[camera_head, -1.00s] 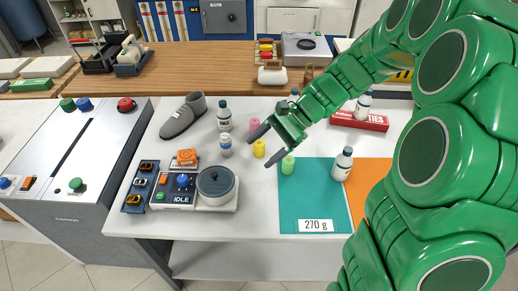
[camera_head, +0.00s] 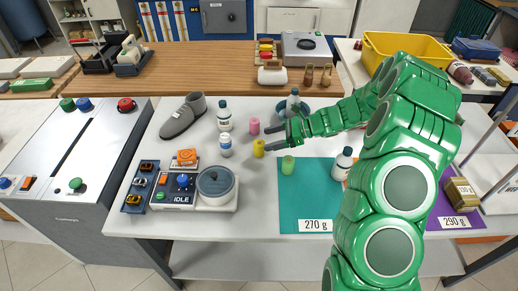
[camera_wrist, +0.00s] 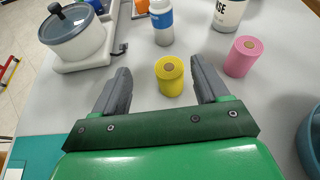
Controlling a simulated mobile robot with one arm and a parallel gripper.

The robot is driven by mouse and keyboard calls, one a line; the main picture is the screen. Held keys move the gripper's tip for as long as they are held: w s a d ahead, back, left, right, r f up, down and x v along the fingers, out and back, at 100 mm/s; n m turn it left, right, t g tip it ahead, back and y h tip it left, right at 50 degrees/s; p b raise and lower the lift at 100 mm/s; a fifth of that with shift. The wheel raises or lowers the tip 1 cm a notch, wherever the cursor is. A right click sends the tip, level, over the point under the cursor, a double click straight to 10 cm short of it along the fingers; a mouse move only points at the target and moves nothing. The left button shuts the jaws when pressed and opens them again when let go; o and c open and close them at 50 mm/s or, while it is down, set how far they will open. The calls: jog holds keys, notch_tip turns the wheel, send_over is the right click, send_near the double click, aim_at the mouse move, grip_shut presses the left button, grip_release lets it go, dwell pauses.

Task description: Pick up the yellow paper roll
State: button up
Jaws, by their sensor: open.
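The yellow paper roll (camera_head: 258,148) stands upright on the white table. In the wrist view the yellow roll (camera_wrist: 170,76) stands between my two dark fingers, nearer the right one, with a gap to the left one. My gripper (camera_head: 277,142) is open, low over the table and level with the roll, coming from the right. It also shows in the wrist view (camera_wrist: 160,80), with both fingers spread around the roll's near side. Whether the right finger touches the roll I cannot tell.
A blue bowl (camera_wrist: 312,140) is right of my gripper. Table left of the yellow roll is partly clear.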

aim_at(254, 154)
jog(key=shift+w+d+f+m, duration=0.25)
jog(key=shift+w+f, duration=0.2)
jog(key=shift+f, duration=0.25)
jog(key=shift+a+f+t, duration=0.1)
jog(key=shift+a+t, duration=0.1)
jog(key=shift+t, duration=0.1)
jog(key=shift+f+x, duration=0.15)
jog(key=shift+x, duration=1.7)
jog(key=shift+f+x, duration=0.15)
jog(key=shift+x, duration=1.7)
jog(key=shift+d, duration=0.15)
jog(key=c, duration=1.1)
